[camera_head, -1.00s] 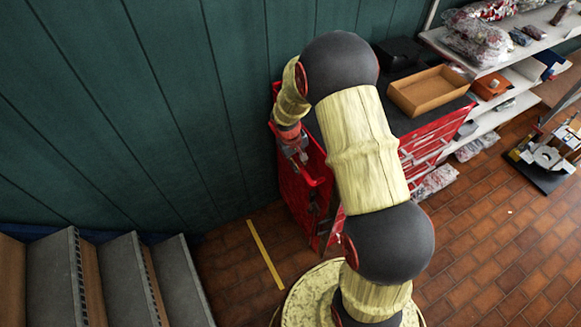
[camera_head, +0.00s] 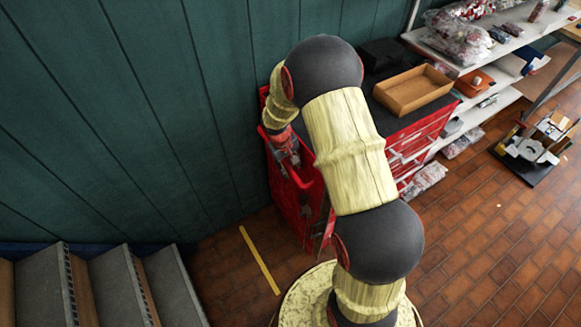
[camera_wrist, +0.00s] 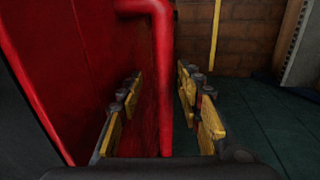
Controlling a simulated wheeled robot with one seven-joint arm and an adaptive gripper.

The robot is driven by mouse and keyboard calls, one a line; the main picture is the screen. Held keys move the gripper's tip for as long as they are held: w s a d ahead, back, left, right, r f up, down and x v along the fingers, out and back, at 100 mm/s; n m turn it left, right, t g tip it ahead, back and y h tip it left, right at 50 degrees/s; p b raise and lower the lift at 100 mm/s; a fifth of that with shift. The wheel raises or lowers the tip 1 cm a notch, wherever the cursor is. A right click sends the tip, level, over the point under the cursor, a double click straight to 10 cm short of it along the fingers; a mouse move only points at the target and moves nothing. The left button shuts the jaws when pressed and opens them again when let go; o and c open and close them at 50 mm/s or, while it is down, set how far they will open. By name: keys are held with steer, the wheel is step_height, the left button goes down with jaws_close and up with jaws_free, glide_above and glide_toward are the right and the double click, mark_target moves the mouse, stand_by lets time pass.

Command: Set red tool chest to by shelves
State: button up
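The red tool chest (camera_head: 297,200) stands against the green wall, partly hidden behind my arm. It has a black top and red drawers (camera_head: 425,135) on its right side. A red handle bar rises at its left end; in the wrist view the bar (camera_wrist: 164,60) runs down between my fingers, and the chest's red side (camera_wrist: 75,60) fills the left. My gripper (camera_wrist: 160,74) has its yellow-padded fingers apart on either side of the bar, with gaps visible. In the head view my gripper (camera_head: 286,150) is at the handle end.
White shelves (camera_head: 478,62) with bagged goods stand close to the chest's right. Stairs (camera_head: 105,285) are at lower left. A yellow floor strip (camera_head: 260,260) lies left of the chest.

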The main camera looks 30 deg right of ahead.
steer(key=shift+r, duration=0.1)
step_height(320, 180, up, 12)
steer(key=a, duration=0.2)
steer(key=shift+a+f, duration=0.2)
stand_by(0.4)
steer(key=s+a+r+t, duration=0.2)
steer(key=s+a+r, duration=0.2)
steer(key=s+r, duration=0.3)
steer(key=s+a+r+t+y+b, duration=0.1)
steer(key=s+a+r, duration=0.3)
steer(key=s+r, duration=0.3)
steer(key=s+a+r+t+y+b, duration=0.1)
steer(key=s+a+r, duration=0.4)
steer(key=s, duration=0.5)
step_height(320, 180, up, 2)
steer(key=shift+s+r+t, duration=0.15)
steer(key=shift+r+t, duration=0.05)
steer(key=shift+t, duration=0.6)
steer(key=shift+a, duration=0.1)
steer(key=shift+c, duration=0.2)
